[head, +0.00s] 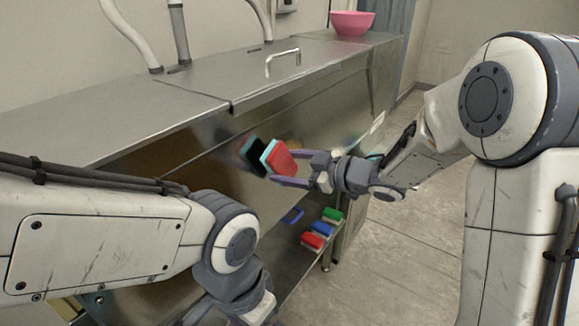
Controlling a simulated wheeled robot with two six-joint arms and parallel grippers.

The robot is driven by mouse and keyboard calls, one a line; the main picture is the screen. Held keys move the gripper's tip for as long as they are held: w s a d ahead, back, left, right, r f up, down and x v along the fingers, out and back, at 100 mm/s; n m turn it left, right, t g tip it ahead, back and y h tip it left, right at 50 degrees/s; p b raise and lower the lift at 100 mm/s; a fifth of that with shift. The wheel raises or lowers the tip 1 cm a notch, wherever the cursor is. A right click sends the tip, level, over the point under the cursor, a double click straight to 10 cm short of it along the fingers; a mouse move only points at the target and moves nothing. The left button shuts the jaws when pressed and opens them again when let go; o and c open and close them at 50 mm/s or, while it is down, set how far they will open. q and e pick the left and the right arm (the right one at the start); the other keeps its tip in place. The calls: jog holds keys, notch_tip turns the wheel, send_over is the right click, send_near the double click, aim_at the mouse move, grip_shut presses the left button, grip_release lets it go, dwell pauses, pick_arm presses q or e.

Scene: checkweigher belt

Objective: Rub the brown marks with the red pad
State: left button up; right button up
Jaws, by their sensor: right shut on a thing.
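The red pad (282,159) has a pale cyan layer on its left side. My right gripper (285,172) is shut on it and holds it up at the steel front panel (345,100) of the machine. A dark, blurred shape just left of the pad looks like its reflection in the steel. I cannot tell whether the pad touches the panel. A brownish tint (205,165) shows on the steel left of the pad, but I cannot tell marks from reflections there. My left arm crosses the lower left; its gripper is out of view.
On a low shelf (285,285) below lie a red block (312,241), a blue block (322,228) and a green block (333,214). A pink bowl (351,24) stands on the far end of the steel top. A metal handle (283,58) rises from the top. The floor at right is clear.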

jog(key=shift+x, duration=0.9)
dwell(0.3)
jog(key=shift+w, duration=0.1)
